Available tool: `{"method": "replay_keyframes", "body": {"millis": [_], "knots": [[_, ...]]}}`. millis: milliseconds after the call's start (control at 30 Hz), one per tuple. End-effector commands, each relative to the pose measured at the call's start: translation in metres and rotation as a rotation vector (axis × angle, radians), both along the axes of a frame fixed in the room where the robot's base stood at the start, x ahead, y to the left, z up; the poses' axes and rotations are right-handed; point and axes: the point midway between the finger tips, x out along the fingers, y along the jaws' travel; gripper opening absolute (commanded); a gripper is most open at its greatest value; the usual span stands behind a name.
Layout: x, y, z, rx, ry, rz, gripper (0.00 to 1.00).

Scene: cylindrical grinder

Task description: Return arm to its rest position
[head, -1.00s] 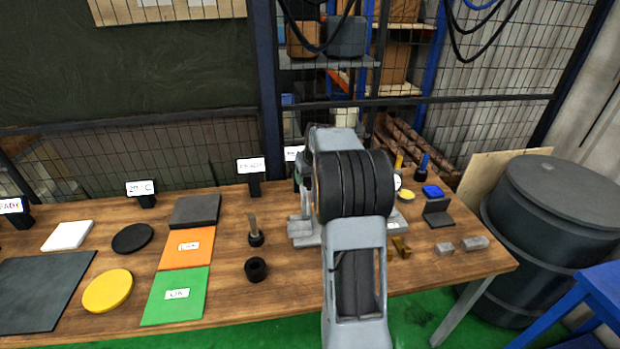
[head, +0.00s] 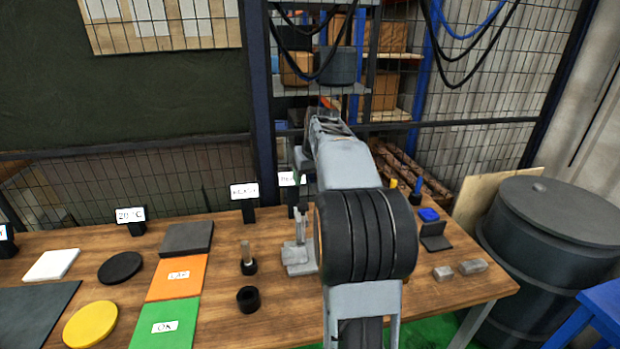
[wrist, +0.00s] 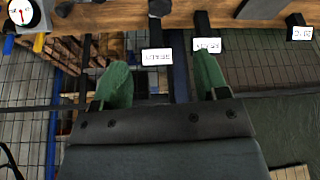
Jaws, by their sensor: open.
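My gripper (wrist: 162,82) shows in the wrist view with its two green fingers wide apart and nothing between them. That view is upside down, with the table edge along the top and the mesh fence beyond the fingers. In the head view my arm rises through the middle of the picture and reaches up over the back of the table. The gripper itself is mostly hidden behind the arm there.
The wooden table (head: 225,290) carries a green OK pad (head: 165,322), an orange pad (head: 177,278), a yellow disc (head: 91,324), a black ring (head: 249,299) and a grey metal stand (head: 299,258) beside my arm. A dark barrel (head: 550,240) stands at right. Behind is the mesh fence (head: 480,95).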

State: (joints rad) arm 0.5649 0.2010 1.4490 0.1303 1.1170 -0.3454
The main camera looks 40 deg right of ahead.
Motion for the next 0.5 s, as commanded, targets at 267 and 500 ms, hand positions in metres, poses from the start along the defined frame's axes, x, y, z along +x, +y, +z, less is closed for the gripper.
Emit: {"method": "replay_keyframes", "body": {"millis": [267, 500], "knots": [[0.0001, 0.0001, -0.0003, 0.000, 0.000, 0.000, 0.67], [0.0014, -0.0013, -0.0011, 0.007, -0.010, -0.037, 0.67]]}}
